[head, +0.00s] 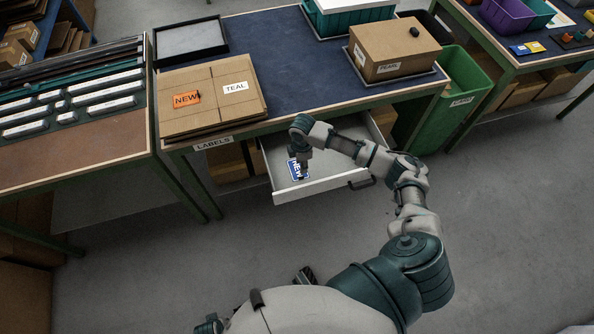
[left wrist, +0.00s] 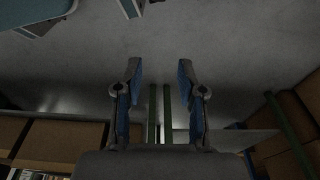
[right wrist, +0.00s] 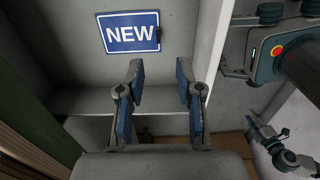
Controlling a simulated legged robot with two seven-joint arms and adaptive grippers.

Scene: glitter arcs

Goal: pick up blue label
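The blue label (head: 293,168), with white letters NEW, lies in the open white drawer (head: 332,184) under the bench. It also shows in the right wrist view (right wrist: 130,33), flat on the drawer floor, above and left of the fingertips. My right gripper (head: 303,173) reaches down over the drawer and covers part of the label in the head view. In the right wrist view its fingers (right wrist: 160,70) are apart with nothing between them. My left gripper (left wrist: 159,70) is open and empty, with the floor beyond it.
On the bench, cardboard sheets (head: 188,125) carry an orange NEW label (head: 186,99) and a white TEAL label (head: 235,87). A cardboard box (head: 392,48) on a tray stands right. A green bin (head: 458,100) stands beside the bench. The drawer's front wall and handle (head: 362,183) face me.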

